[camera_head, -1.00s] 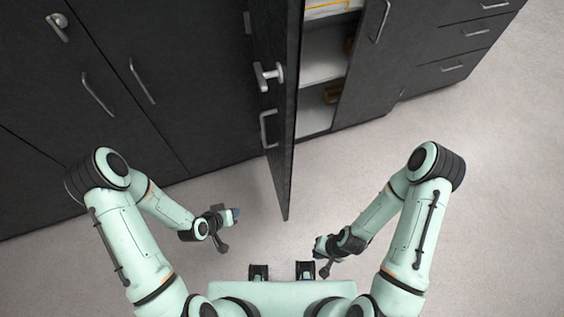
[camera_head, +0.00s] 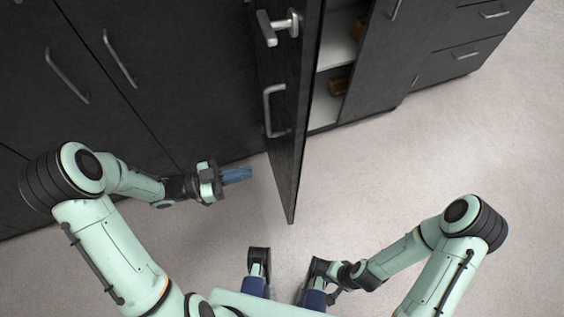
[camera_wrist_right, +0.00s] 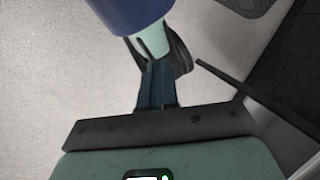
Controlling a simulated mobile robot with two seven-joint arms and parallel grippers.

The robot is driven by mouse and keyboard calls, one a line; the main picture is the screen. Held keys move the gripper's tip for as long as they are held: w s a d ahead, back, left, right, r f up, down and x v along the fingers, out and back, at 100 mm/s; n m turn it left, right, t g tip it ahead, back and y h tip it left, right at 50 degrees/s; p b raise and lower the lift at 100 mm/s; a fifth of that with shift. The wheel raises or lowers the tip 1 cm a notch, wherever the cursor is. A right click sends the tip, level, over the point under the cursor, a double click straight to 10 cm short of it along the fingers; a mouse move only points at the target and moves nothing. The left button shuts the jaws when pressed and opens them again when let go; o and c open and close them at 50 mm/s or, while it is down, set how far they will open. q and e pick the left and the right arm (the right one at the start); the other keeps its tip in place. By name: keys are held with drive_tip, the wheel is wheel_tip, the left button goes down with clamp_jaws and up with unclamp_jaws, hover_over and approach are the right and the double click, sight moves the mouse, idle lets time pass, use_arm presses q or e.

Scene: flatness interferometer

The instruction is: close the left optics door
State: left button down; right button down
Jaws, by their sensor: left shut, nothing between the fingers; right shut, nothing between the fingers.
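The left optics door (camera_head: 285,110) is a dark panel standing wide open in the middle of the head view, edge towards me. A lever latch (camera_head: 279,27) and a bar handle (camera_head: 272,110) show on its left face. My left gripper (camera_head: 240,175) is shut and empty, left of the door's lower part. Its blue fingers point right at the door, with a visible gap between. My right gripper (camera_wrist_right: 157,92) is shut and empty in the right wrist view, over the floor beside my own body. Its fingertips are hard to make out in the head view.
The open compartment (camera_head: 335,55) with shelves and a brownish item (camera_head: 338,86) lies right of the door. Closed dark cabinet fronts with handles (camera_head: 120,60) stand to the left, drawers (camera_head: 448,65) to the right. The pale floor (camera_head: 400,170) is clear at the right.

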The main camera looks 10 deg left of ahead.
sight(292, 161)
use_arm(q)
drive_tip(key=b+x, duration=0.1)
drive_tip(key=x, duration=0.9)
drive_tip(key=shift+w+d, duration=0.2)
drive_tip(key=shift+d, duration=0.05)
